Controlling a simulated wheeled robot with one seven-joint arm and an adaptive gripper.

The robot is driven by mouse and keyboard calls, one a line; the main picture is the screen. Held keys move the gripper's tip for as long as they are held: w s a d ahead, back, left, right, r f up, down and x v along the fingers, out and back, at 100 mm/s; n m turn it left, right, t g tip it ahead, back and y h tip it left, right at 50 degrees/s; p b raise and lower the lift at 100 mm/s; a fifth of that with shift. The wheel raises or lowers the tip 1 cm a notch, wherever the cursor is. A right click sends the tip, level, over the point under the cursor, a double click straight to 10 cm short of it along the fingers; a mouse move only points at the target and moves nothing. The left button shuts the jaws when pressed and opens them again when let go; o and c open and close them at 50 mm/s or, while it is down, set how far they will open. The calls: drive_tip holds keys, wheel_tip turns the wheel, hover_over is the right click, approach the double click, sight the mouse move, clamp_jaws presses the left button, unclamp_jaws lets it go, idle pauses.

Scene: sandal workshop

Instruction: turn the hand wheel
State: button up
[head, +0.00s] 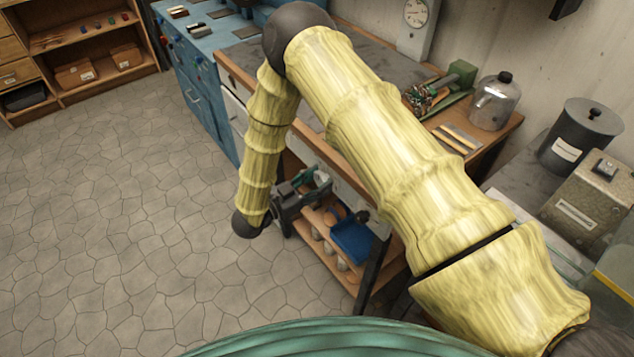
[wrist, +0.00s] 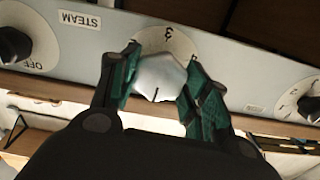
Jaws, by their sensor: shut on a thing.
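My gripper (wrist: 160,85) is shut on a silver, many-sided knob (wrist: 158,78), with one green-padded finger on each side of it. The knob has a short dark line near its lower edge. It sits in front of a pale round dial plate (wrist: 172,40) with a "3" showing at the top; the fingers and knob hide much of the plate. No spoked hand wheel can be made out. In the head view my gripper (head: 318,183) reaches the front of the workbench, and the knob is hidden there.
A black knob (wrist: 10,45) by "OFF" and "STEAM" is left on the grey panel (wrist: 235,55); another dark knob (wrist: 310,106) is right. Below the bench is a shelf with a blue bin (head: 352,240). The stone floor (head: 130,220) at left is clear.

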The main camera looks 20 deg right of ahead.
drive_tip(key=m+b, duration=0.2)
drive_tip(key=m, duration=0.2)
drive_tip(key=shift+f+m, duration=0.15)
drive_tip(key=shift+m, duration=0.25)
drive_tip(key=m+b, duration=0.2)
drive_tip(key=m, duration=0.2)
drive_tip(key=shift+b, duration=0.4)
drive_tip(key=m+b, duration=0.3)
drive_tip(key=m, duration=0.2)
drive_tip(key=m+b, duration=0.3)
drive_tip(key=m, duration=0.1)
drive_tip(key=shift+f+m+b, duration=0.1)
drive_tip(key=shift+m+b, duration=0.2)
drive_tip(key=shift+b, duration=0.1)
drive_tip(key=m+b, duration=0.4)
drive_tip(key=shift+f+b, duration=0.1)
drive_tip(key=shift+b, duration=0.3)
drive_tip(key=m+b, duration=0.4)
drive_tip(key=b, duration=0.1)
drive_tip(key=shift+m+b, duration=0.3)
drive_tip(key=shift+b, duration=0.05)
drive_tip(key=m+b, duration=0.5)
drive_tip(key=b, duration=0.5)
drive_tip(key=shift+m, duration=0.3)
drive_tip(key=m+b, duration=0.2)
drive_tip(key=b, duration=0.2)
drive_tip(key=shift+r+m+b, duration=0.25)
drive_tip(key=shift+m+b, duration=0.05)
drive_tip(key=shift+b, duration=0.2)
